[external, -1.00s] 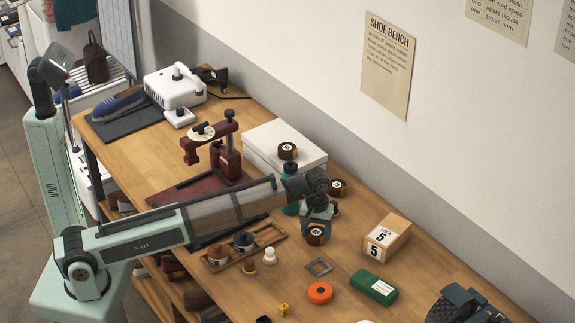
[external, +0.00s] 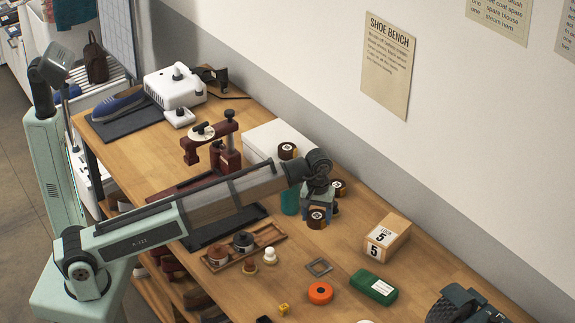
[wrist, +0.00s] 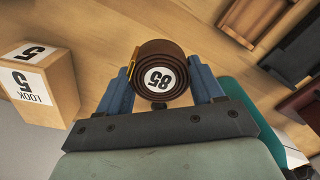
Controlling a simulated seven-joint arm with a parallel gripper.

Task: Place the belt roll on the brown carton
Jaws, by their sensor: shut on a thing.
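A dark brown belt roll (external: 316,219) with a white label reading 85 is held in my gripper (external: 318,207). In the wrist view, the roll (wrist: 159,75) sits between the two blue fingers of my gripper (wrist: 160,82), which are shut on it. The brown carton (external: 388,238), marked LOOK 5, stands on the bench to the right of my gripper, apart from it. It also shows in the wrist view at the left (wrist: 45,90). The roll is over the bench, not over the carton.
One similar roll (external: 288,151) sits on a white box (external: 268,134); another (external: 339,186) is behind my gripper. A teal object (external: 289,203) stands close on the left.

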